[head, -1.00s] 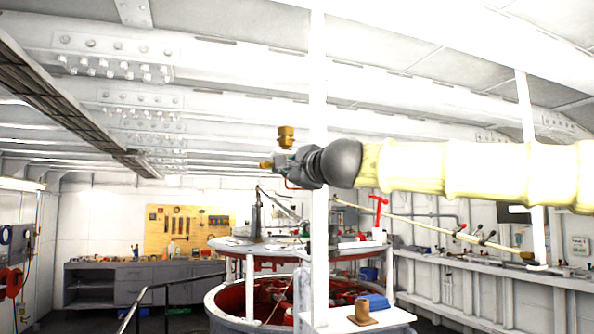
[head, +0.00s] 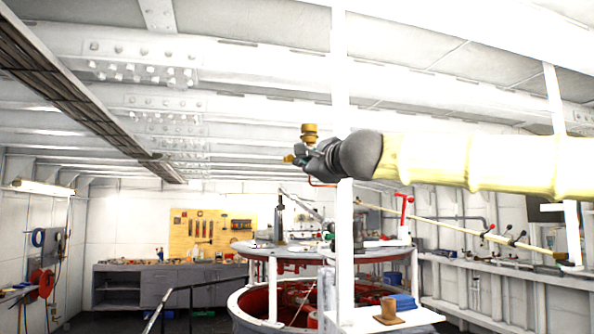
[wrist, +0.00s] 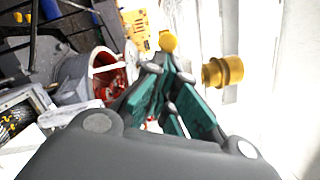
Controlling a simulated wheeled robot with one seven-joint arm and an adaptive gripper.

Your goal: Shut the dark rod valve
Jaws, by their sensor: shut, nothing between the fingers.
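On the yellow pipe (head: 455,235) along the right wall in the head view are small lever handles. One has a red tip (head: 488,229), and two dark ones (head: 515,238) stand right of it. Which of them is the dark rod valve is too small to tell. My gripper (head: 309,157) is raised at mid picture, in front of the white post and well left of these handles. In the wrist view its teal-padded fingers (wrist: 165,68) are shut and empty. A brass fitting (wrist: 223,71) is to their right there, and it shows above the gripper in the head view (head: 309,133).
A white post (head: 341,80) stands close by my gripper. A round red-and-white machine (head: 262,300) stands below, with a red lever (head: 404,208) at its right. A blue box and a brown item (head: 387,312) sit on a white ledge. A workbench (head: 165,283) is at the back left.

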